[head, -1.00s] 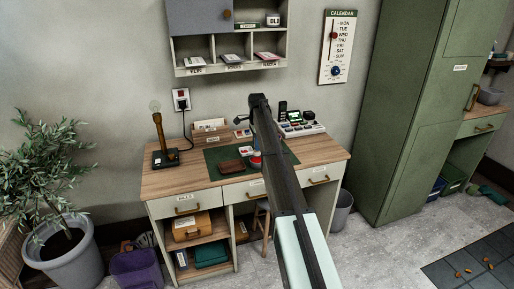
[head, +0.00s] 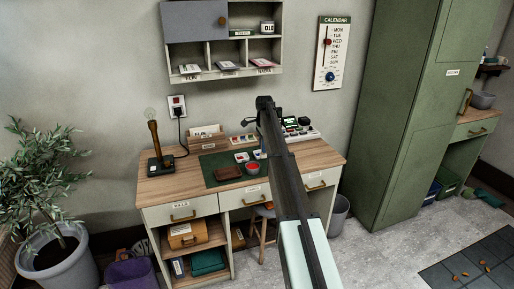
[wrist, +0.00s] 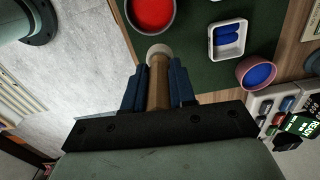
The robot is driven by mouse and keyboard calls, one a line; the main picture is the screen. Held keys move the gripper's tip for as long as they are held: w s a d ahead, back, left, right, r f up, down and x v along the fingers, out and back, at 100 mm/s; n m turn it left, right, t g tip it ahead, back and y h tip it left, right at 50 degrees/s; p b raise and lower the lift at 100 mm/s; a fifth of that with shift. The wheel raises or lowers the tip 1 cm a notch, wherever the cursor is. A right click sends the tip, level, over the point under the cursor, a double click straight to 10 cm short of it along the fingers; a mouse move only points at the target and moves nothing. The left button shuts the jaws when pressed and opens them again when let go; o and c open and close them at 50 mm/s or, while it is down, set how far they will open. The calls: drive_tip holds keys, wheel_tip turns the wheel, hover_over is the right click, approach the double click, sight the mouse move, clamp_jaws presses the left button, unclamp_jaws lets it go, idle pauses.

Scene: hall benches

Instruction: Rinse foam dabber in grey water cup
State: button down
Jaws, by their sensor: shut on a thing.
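The foam dabber (wrist: 157,82) has a wooden handle and a pale round foam tip. My gripper (wrist: 159,90) is shut on its handle, with blue fingers on both sides, in the wrist view. The tip points toward a round cup with a greyish rim and red contents (wrist: 152,13). Their gap in height cannot be told. That cup also stands on the green mat in the head view (head: 252,169). No cup there can be clearly told as the grey water cup.
A brown wallet-like thing (head: 228,173) lies on the green mat (head: 213,162). A lamp (head: 155,145) stands at the desk's left.

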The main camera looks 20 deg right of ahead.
drive_tip(key=d, duration=0.7)
drive_tip(key=shift+d, duration=0.35)
idle(0.9)
